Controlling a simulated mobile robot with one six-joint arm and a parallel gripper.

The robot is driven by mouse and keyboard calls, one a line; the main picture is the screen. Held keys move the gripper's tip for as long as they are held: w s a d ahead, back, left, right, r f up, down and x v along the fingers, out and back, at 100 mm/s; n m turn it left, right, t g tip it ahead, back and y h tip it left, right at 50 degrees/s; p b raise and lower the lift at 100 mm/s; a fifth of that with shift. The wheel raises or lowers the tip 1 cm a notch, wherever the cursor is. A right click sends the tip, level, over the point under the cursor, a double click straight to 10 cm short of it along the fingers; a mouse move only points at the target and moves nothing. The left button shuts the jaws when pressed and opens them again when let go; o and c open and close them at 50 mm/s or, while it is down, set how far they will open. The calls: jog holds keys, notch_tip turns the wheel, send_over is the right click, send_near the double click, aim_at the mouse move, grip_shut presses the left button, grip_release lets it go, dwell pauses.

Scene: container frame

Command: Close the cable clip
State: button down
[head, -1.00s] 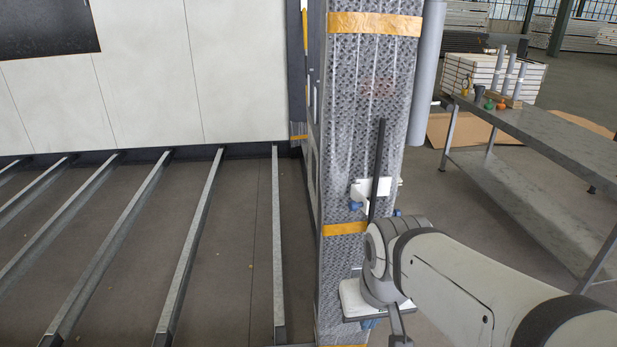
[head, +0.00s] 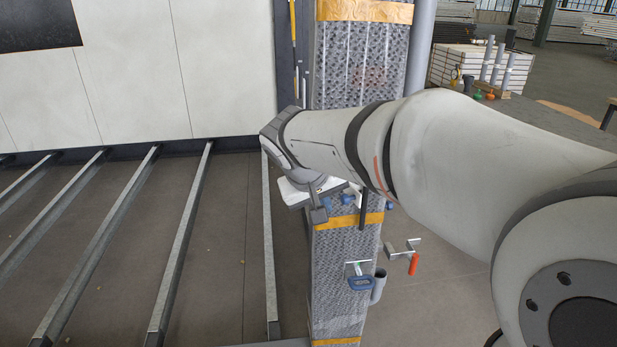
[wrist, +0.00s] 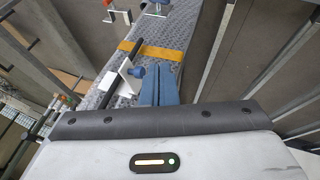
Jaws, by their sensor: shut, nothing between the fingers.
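The cable clip is a white bracket (wrist: 126,76) with a blue knob (wrist: 138,71), fixed on the patterned, wrapped column. A dark rod (wrist: 125,58) runs through or beside it; I cannot tell which. In the wrist view my gripper's two blue fingers (wrist: 160,70) lie together, shut and empty, just right of the knob. Whether they touch it is unclear. In the head view my wrist and palm (head: 305,192) stand left of the dark rod (head: 363,208) and partly cover the clip. The clip's open or closed state cannot be made out.
The wrapped column (head: 330,255) has orange tape bands (head: 348,221). Metal floor beams (head: 180,255) lie left.

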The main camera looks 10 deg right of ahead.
aim_at(349, 193)
jog(key=w+a+r, duration=0.2)
jog(key=w+a, duration=0.1)
jog(key=w, duration=0.1)
jog(key=w+d+f+t+p, duration=0.1)
jog(key=w+d+f+p, duration=0.1)
jog(key=w+d+f, duration=0.4)
notch_tip(349, 193, down, 2)
jog(key=shift+d+f+h, duration=0.1)
jog(key=shift+d+h, duration=0.2)
jog(key=shift+d, duration=0.6)
jog(key=shift+s+a+n, duration=0.1)
jog(key=shift+n, duration=0.2)
